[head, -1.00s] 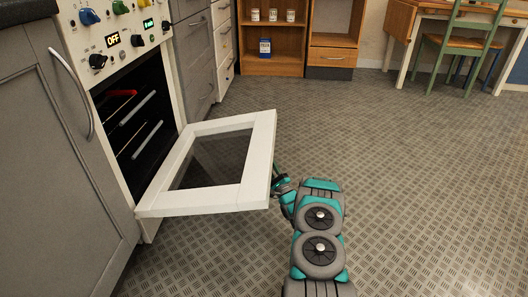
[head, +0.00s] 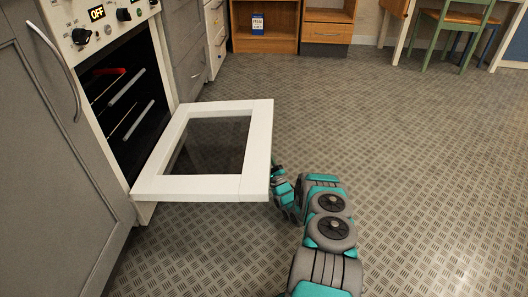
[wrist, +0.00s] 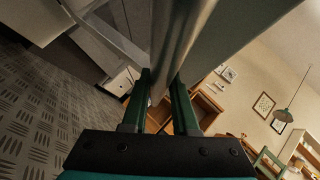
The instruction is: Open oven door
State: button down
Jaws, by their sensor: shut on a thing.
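The white oven door (head: 205,186) with a dark glass pane hangs open, lowered to about level, in the head view. The oven (head: 128,95) behind it shows a dark inside with racks and a red item. My gripper (wrist: 163,84) has its two green fingers closed around the metal bar of the door handle (wrist: 172,45) in the wrist view. In the head view, my gripper (head: 277,168) is at the door's outer right edge, and the handle is hidden behind the door.
A grey cabinet (head: 50,170) stands left of the oven, and grey drawers (head: 187,50) stand beyond it. A wooden shelf (head: 265,42) and a green chair (head: 460,30) are at the back. The patterned floor (head: 400,140) is clear on the right.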

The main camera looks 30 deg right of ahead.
jog(key=shift+w+a, duration=0.15)
jog(key=shift+a, duration=0.2)
jog(key=c, duration=0.7)
grip_release()
jog(key=shift+d, duration=0.15)
jog(key=shift+s+f, duration=0.25)
jog(key=shift+s, duration=0.15)
jog(key=shift+s+a+f+p, duration=0.15)
jog(key=shift+s+f+p, duration=0.4)
jog(key=shift+s, duration=2.05)
jog(key=shift+s+a+f+p, duration=0.2)
jog(key=shift+s+p, duration=0.7)
jog(key=shift+s, duration=1.65)
jog(key=shift+s+a+f+p, duration=0.15)
jog(key=shift+s+f+p, duration=0.4)
jog(key=shift+s, duration=2.05)
jog(key=shift+r, duration=0.2)
